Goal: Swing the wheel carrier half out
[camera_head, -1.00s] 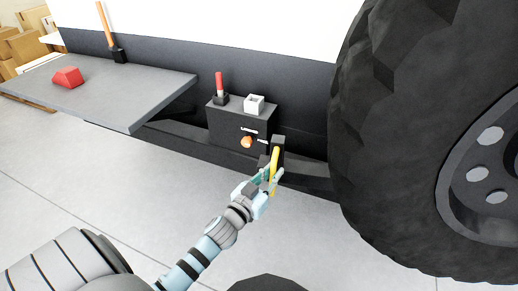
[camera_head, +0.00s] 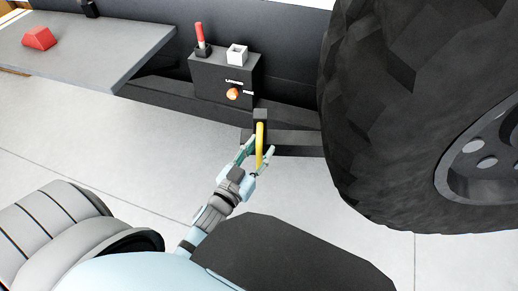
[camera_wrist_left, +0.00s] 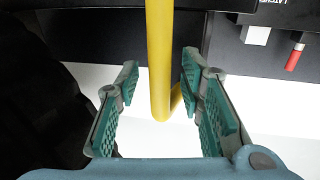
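The large black spare wheel (camera_head: 385,120) fills the right of the head view. A dark carrier beam (camera_head: 295,142) runs from beside it to a short dark post with a yellow handle (camera_head: 261,147). The handle also shows in the left wrist view (camera_wrist_left: 160,60) as a yellow bar. My left gripper (camera_head: 259,148) is around the handle. In the left wrist view its green-padded fingers (camera_wrist_left: 158,85) stand apart on either side of the bar, with visible gaps. The beam's far end is hidden behind the wheel. My right gripper is not in view.
A dark box (camera_head: 210,80) with an orange knob (camera_head: 233,94), a red-handled lever (camera_head: 200,37) and a white square socket (camera_head: 237,54) sits behind the handle. A grey shelf (camera_head: 100,65) with a red block (camera_head: 39,38) juts out at left. The floor in front is clear.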

